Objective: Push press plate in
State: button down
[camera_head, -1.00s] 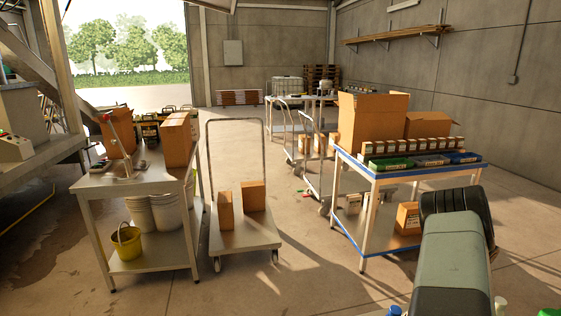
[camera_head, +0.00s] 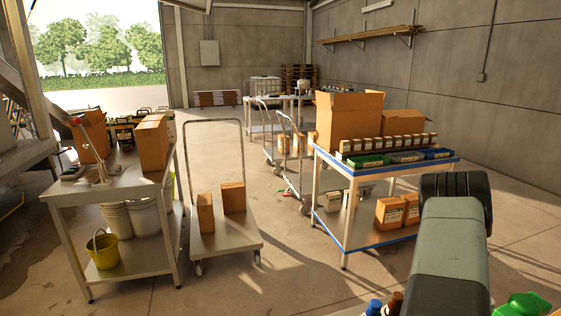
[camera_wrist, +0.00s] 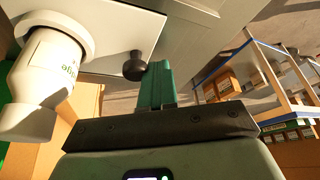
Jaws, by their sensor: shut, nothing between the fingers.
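My gripper (camera_wrist: 158,72) shows in the wrist view as teal fingers closed together, with nothing between them. Its tips are close beside a round black knob (camera_wrist: 135,66), in front of a pale flat panel (camera_wrist: 115,25). Whether they touch the knob I cannot tell. I cannot be sure that this panel is the press plate. In the head view my arm reaches in from the lower right and the fingers are hidden. On the left metal table (camera_head: 85,190) stands a small lever device with a red tip (camera_head: 98,160); no press plate can be made out there.
A white bottle-like object (camera_wrist: 45,75) is close on the left in the wrist view. The blue-edged table (camera_head: 325,158) carries boxes and bins. A flat cart (camera_head: 225,240) stands between the tables. Open floor lies in front.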

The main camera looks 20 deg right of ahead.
jog(key=shift+s, duration=3.55)
jog(key=shift+w, duration=0.45)
notch_tip(320, 180, up, 9)
jog(key=shift+w, duration=0.1)
